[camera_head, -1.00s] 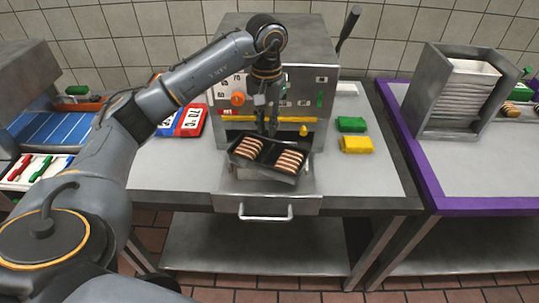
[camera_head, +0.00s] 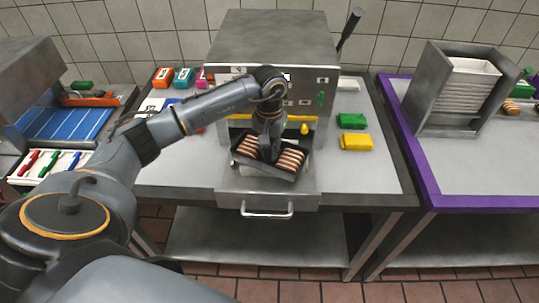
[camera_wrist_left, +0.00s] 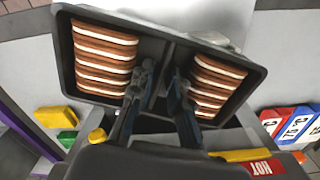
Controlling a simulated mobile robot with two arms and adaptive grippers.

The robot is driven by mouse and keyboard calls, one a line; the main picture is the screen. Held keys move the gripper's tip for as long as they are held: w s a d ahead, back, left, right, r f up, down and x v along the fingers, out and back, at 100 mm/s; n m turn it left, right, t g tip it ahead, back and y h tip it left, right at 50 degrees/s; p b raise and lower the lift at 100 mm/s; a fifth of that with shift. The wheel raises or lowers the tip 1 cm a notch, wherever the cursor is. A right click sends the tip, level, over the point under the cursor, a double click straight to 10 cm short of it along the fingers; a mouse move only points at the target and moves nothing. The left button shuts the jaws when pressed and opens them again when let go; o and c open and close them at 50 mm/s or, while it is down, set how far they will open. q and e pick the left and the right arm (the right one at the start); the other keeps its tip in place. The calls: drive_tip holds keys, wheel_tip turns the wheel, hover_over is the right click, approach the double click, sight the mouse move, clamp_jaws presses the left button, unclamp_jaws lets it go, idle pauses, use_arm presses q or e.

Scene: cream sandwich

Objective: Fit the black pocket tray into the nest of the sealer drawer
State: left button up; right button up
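The black pocket tray (camera_head: 234,164) sits over the pulled-out sealer drawer (camera_head: 267,201), turned askew to it. Its two pockets hold stacks of cream sandwiches, which show in the wrist view (camera_wrist_left: 104,56). My left gripper (camera_head: 266,157) points down into the middle of the tray. In the wrist view its fingers (camera_wrist_left: 164,80) stand on either side of the tray's central divider (camera_wrist_left: 168,60), with a small gap between them. My right gripper is not in view.
The sealer (camera_head: 275,45) stands behind the tray, with a yellow bar and knob at its opening. Green (camera_head: 351,121) and yellow (camera_head: 356,142) blocks lie to the right. A steel rack (camera_head: 458,92) stands on the purple-edged table. The bench between them is mostly clear.

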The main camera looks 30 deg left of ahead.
use_arm(q)
clamp_jaws()
drive_tip(key=shift+r, duration=0.1)
